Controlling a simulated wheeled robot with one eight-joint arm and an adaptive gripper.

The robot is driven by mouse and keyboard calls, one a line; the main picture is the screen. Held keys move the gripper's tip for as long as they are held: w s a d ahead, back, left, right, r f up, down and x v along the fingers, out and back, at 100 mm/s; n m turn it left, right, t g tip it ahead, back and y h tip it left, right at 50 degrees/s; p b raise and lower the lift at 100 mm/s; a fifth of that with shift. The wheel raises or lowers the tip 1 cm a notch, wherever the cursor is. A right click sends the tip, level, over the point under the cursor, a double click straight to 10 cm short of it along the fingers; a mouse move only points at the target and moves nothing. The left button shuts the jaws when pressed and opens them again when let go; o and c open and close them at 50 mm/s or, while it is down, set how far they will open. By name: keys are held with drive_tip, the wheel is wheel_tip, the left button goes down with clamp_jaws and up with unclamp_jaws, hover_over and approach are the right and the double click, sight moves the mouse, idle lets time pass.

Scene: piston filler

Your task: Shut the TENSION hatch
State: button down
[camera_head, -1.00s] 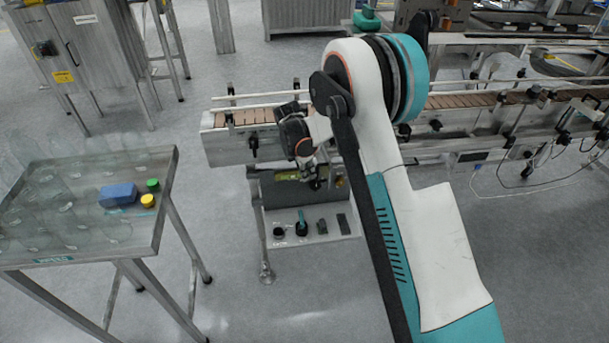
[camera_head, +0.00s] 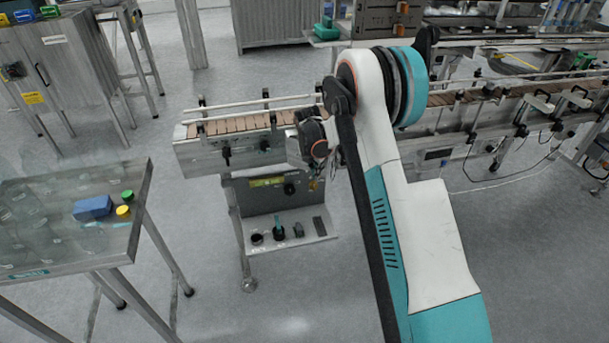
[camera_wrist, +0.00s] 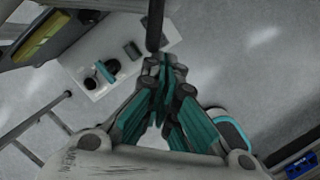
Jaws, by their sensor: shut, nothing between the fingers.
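Under the near end of the conveyor hangs a grey unit (camera_head: 262,203) with a dark back panel, a yellow-green strip (camera_head: 267,182) and a dark round knob (camera_head: 289,188). A pale ledge (camera_head: 262,245) at its foot bears several small dark parts. No TENSION lettering is readable, and I cannot tell which part is the hatch. My gripper (camera_wrist: 165,68) is shut and empty in the wrist view, with the ledge (camera_wrist: 98,88) to its left and the yellow strip (camera_wrist: 38,38) at upper left. In the head view my arm partly hides the gripper at the unit's right side.
The conveyor (camera_head: 240,125) runs above the unit and on to the right. A glass-laden table (camera_head: 140,215) with a blue block (camera_head: 93,208) and green and yellow caps stands at left. Floor between table and unit is clear. A metal cabinet (camera_head: 70,70) stands behind.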

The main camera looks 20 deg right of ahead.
drive_tip(key=w+d, duration=0.8)
drive_tip(key=d, duration=0.1)
drive_tip(key=shift+d+p, duration=0.15)
drive_tip(key=shift+p, duration=0.15)
idle(0.5)
